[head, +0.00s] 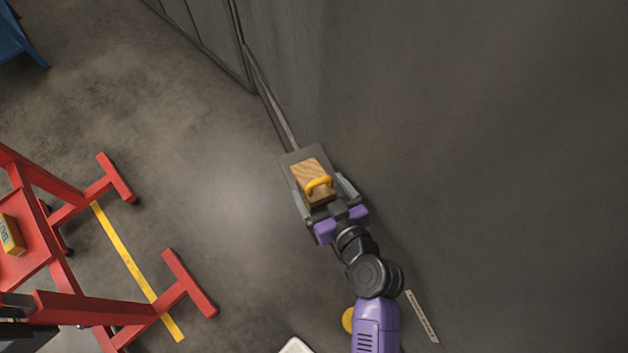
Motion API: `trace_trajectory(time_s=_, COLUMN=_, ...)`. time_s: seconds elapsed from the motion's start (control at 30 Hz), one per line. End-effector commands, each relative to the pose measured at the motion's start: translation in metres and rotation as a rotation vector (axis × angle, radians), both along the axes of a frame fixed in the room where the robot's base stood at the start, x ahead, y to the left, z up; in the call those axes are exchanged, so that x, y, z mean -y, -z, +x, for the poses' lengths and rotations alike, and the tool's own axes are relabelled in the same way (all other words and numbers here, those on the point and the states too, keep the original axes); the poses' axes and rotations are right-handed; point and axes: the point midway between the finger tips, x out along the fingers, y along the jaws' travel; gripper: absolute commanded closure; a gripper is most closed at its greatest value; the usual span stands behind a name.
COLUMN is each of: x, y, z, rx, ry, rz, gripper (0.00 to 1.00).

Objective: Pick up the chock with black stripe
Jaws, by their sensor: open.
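A wooden chock (309,174) with a yellow-orange handle (319,184) sits on a small grey surface (292,158) against the wall. No black stripe can be made out on the side of it that shows. My gripper (322,191) is open, with one finger on each side of the chock. I cannot tell from this view whether the fingers touch it. The near end of the chock is partly hidden by my gripper.
A red stand (60,290) with feet spreads over the left, with a yellow box (11,235) on it. A yellow line (125,255) runs along the floor. A dark wall (480,150) fills the right. The floor between stand and chock is clear.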

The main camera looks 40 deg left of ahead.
Motion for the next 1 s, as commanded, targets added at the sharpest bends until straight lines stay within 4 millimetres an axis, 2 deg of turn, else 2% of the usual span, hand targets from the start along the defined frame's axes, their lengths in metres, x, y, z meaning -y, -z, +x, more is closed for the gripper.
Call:
trace_trajectory(time_s=0.1, x=-0.016, y=0.003, z=0.004, rx=-0.001, ry=-0.003, rz=-0.001, gripper=0.11)
trace_trajectory(time_s=0.23, x=-0.028, y=0.01, z=0.01, rx=-0.002, ry=-0.001, rz=0.001, gripper=0.11)
trace_trajectory(time_s=0.57, x=-0.033, y=0.013, z=0.013, rx=0.0, ry=0.0, rz=0.001, gripper=0.11)
trace_trajectory(time_s=1.0, x=-0.032, y=0.013, z=0.013, rx=0.0, ry=0.0, rz=0.0, gripper=0.94)
